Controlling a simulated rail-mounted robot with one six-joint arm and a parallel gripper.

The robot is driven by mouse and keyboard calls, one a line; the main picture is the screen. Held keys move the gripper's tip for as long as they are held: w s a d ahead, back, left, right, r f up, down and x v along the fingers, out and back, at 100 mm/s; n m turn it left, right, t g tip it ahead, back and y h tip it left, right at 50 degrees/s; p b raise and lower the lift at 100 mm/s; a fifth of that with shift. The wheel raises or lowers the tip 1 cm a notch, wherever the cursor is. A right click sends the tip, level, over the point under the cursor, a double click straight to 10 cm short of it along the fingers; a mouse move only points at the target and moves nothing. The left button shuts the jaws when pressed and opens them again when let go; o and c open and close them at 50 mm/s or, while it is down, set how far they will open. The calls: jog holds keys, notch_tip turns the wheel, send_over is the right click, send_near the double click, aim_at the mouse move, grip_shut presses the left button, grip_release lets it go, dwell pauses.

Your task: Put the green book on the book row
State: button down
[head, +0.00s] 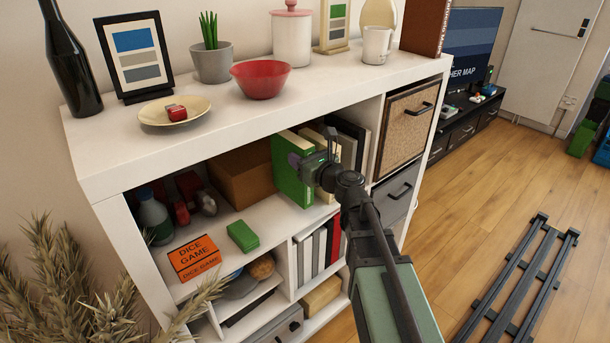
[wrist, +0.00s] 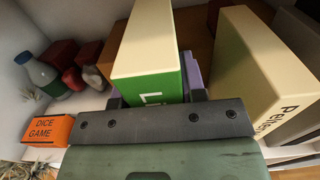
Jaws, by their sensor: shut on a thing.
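The green book (head: 288,172), with cream page edges, stands roughly upright in the upper right part of the shelf's open bay. My gripper (head: 308,168) is shut on its spine side. A gap shows between the green book and the cream book in the wrist view. Whether the green book's bottom touches the shelf board is unclear.
A brown box (head: 240,175) stands left of the green book. A green block (head: 243,236) and an orange dice game box (head: 194,258) lie near the board's front edge. A bottle (head: 155,216) is at far left. The shelf top (head: 330,75) is overhead.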

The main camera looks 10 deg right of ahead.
jog(key=f+b, duration=0.2)
jog(key=f, duration=0.1)
jog(key=f+b, duration=0.1)
jog(key=b, duration=0.1)
jog(key=shift+w+d+f, duration=0.1)
jog(key=shift+d+f, duration=0.1)
jog(key=shift+d, duration=0.05)
jog(key=c, duration=0.7)
grip_release()
jog(key=shift+r, duration=0.1)
